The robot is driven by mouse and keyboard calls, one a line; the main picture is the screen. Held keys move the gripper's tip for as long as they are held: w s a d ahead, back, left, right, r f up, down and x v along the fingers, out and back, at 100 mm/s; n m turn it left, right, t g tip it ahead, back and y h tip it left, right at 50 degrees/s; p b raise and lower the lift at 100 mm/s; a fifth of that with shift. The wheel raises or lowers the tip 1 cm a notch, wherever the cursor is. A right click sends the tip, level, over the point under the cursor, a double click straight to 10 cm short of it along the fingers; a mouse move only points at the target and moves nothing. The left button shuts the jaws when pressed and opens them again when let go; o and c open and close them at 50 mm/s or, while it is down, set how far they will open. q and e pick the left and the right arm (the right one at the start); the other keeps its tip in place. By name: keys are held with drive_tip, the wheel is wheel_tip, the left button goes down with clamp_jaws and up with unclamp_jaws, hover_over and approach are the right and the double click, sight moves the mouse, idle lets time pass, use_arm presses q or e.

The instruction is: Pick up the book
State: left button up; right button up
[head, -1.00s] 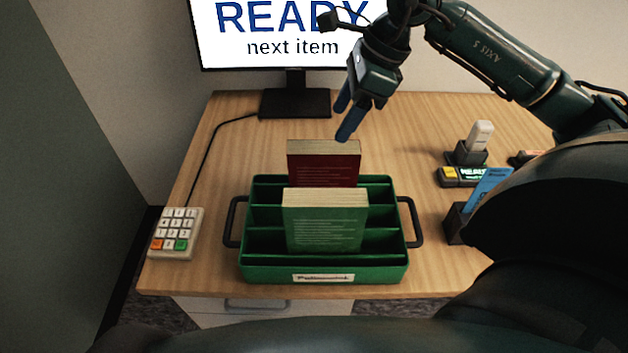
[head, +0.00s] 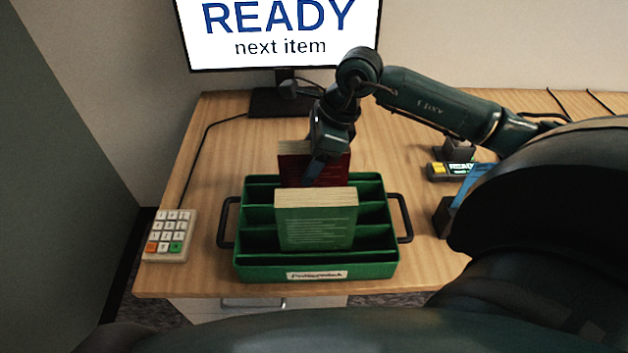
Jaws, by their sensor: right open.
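Two books stand upright in a green divided crate (head: 250,271) on the desk. The dark red book (head: 331,178) is in a rear compartment, its upper part showing above the divider. The green book (head: 315,228) stands in front of it, nearer to me. My right gripper (head: 314,175) is down at the red book, overlapping its front and top edge in the view. It is open. Its far finger is hidden, and I cannot tell whether a finger touches the book. My left gripper is not in view.
A monitor (head: 279,36) reading "READY next item" stands behind the crate. A keypad (head: 170,235) lies at the left. A blue card in a dark holder and a small lit device (head: 452,171) stand at the right. The crate has black side handles.

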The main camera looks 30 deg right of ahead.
drive_tip(key=shift+f+b, duration=0.2)
drive_tip(key=shift+b, duration=0.2)
idle(0.3)
drive_tip(key=shift+c, duration=0.3)
clamp_jaws()
idle(0.4)
